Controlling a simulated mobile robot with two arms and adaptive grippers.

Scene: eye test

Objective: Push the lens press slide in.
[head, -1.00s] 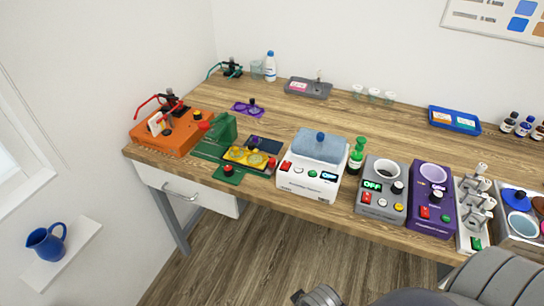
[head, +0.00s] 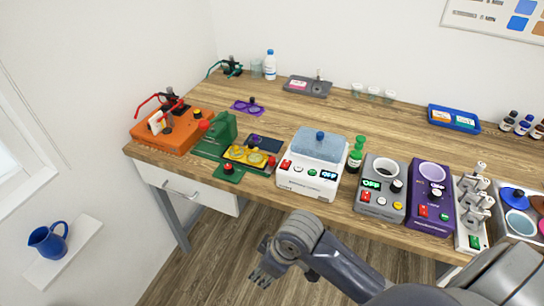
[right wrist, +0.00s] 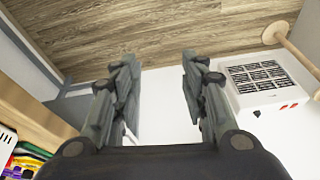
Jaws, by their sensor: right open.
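The lens press appears to be the green device (head: 222,130) near the front left of the desk in the head view. A yellow plate (head: 242,155) with round lenses lies at its right. A red knob on a green base (head: 229,169) sits at the desk's front edge; I cannot tell how far in the slide is. My right gripper (head: 265,273) is in front of the desk and below its top, apart from the press. In the right wrist view its two fingers (right wrist: 160,68) are spread with nothing between them. My left gripper is not in view.
An orange device (head: 170,135) stands left of the press. A white device with a blue-grey top (head: 311,178) stands right of it, then a grey one (head: 380,203) and a purple one (head: 430,215). A white drawer (head: 185,190) is under the desktop.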

